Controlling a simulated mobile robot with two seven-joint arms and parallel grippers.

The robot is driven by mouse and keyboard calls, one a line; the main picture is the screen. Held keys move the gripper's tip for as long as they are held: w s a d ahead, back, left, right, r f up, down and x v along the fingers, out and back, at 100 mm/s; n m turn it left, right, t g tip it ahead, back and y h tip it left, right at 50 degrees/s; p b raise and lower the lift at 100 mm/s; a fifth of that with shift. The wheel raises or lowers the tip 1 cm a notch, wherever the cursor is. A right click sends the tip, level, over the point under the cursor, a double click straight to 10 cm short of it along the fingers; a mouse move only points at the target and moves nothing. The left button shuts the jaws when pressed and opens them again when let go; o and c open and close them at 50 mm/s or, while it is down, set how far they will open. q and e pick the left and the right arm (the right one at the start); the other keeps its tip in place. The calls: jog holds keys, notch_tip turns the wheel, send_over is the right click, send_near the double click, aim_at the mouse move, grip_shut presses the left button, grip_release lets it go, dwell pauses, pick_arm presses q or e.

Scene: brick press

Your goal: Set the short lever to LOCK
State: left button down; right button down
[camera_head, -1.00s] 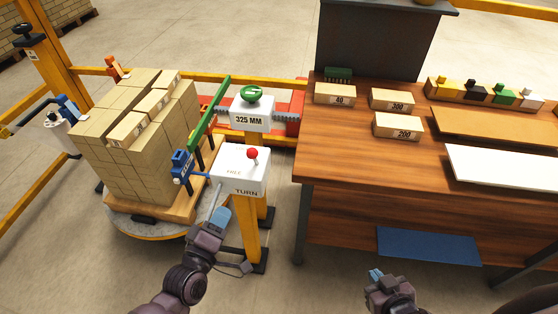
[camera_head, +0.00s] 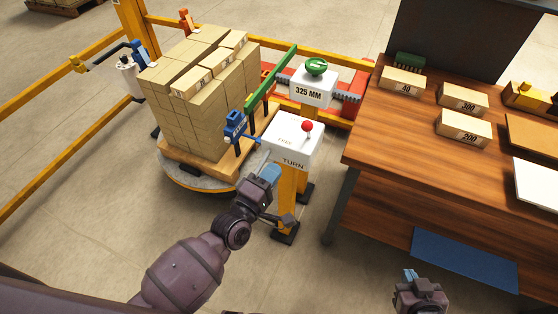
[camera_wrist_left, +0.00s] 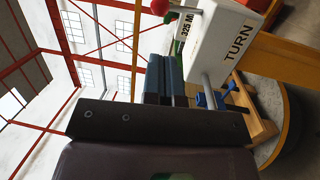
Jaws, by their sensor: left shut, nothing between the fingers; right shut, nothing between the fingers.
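A white box (camera_head: 297,153) on a yellow post carries a short lever with a red ball knob (camera_head: 307,126), near the right side of its top. The top shows faint lettering that looks like FREE; no LOCK mark is legible. TURN is on the front face. In the left wrist view the red knob (camera_wrist_left: 160,6) is at the top edge and the box (camera_wrist_left: 221,35) at upper right. My left gripper (camera_head: 268,173) is shut and empty, just left of the box front, below the knob. My right gripper (camera_head: 410,275) is shut and empty, low beside the bench.
A grey rod (camera_wrist_left: 207,82) sticks out near the box. A blue clamp (camera_head: 236,125) and a stack of bricks (camera_head: 190,110) on a turntable stand left. A green-knobbed box marked 325 MM (camera_head: 312,90) stands behind. A wooden bench (camera_head: 400,150) is at right.

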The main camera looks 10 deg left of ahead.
aim_at(304, 130)
pick_arm(q)
jog(key=x, duration=1.2)
jog(key=shift+w+d+r, duration=0.1)
jog(key=shift+w, duration=0.15)
